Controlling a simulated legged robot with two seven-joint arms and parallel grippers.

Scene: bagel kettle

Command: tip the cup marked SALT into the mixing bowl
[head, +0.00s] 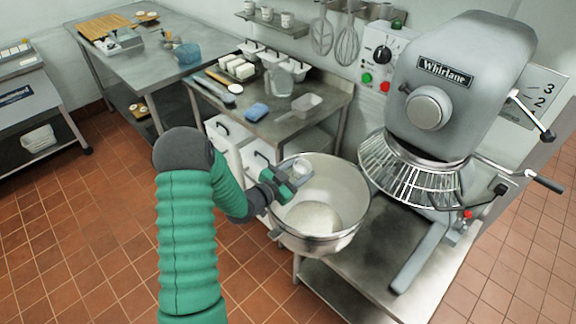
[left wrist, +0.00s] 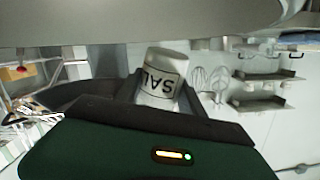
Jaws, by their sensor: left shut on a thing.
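My left gripper (head: 299,178) is shut on the small white cup (head: 300,168), over the left side of the mixing bowl. In the left wrist view the cup (left wrist: 160,80) sits between the fingers, and the letters SAL on its dark-edged label appear upside down. Its tilt in the room and its contents are unclear. The steel mixing bowl (head: 345,190) is wide and open, with pale material in its bottom. My right gripper is not in view.
The Whirlane mixer (head: 455,80) with its wire guard (head: 405,175) stands right of the bowl. A side table (head: 270,125) behind carries white tubs, a scoop (head: 306,103) and a blue sponge (head: 257,112). Whisks (head: 346,45) hang on the wall. Floor is clear at left.

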